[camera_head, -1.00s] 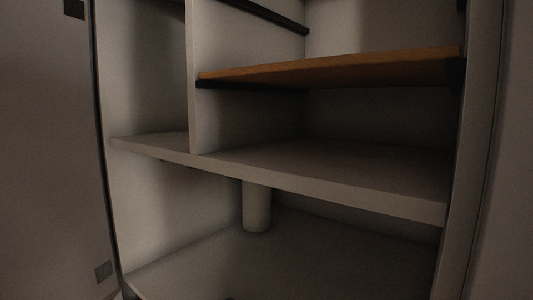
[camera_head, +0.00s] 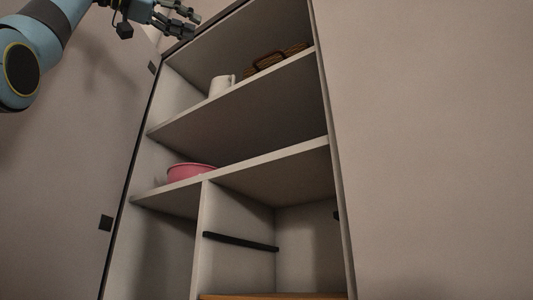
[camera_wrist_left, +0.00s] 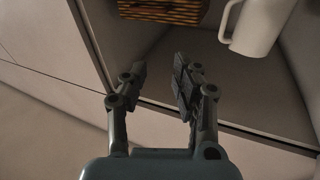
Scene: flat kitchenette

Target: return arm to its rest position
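My left arm, blue and dark grey, enters the head view at the upper left. Its left gripper (camera_head: 192,25) is near the top edge of the open cupboard, at its left side. In the left wrist view the gripper (camera_wrist_left: 159,66) has its two dark fingers apart, with nothing between them. Past the fingertips are a woven basket (camera_wrist_left: 160,9) and a white jug with a handle (camera_wrist_left: 259,27); neither is touched. My right gripper is in neither view.
The tall cupboard's upper shelf (camera_head: 250,92) holds the white jug (camera_head: 221,85) and the woven basket (camera_head: 279,58). A pink bowl (camera_head: 189,172) stands on the shelf below. A cupboard door (camera_head: 60,190) is at left. A plain pale surface (camera_head: 435,150) fills the right side.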

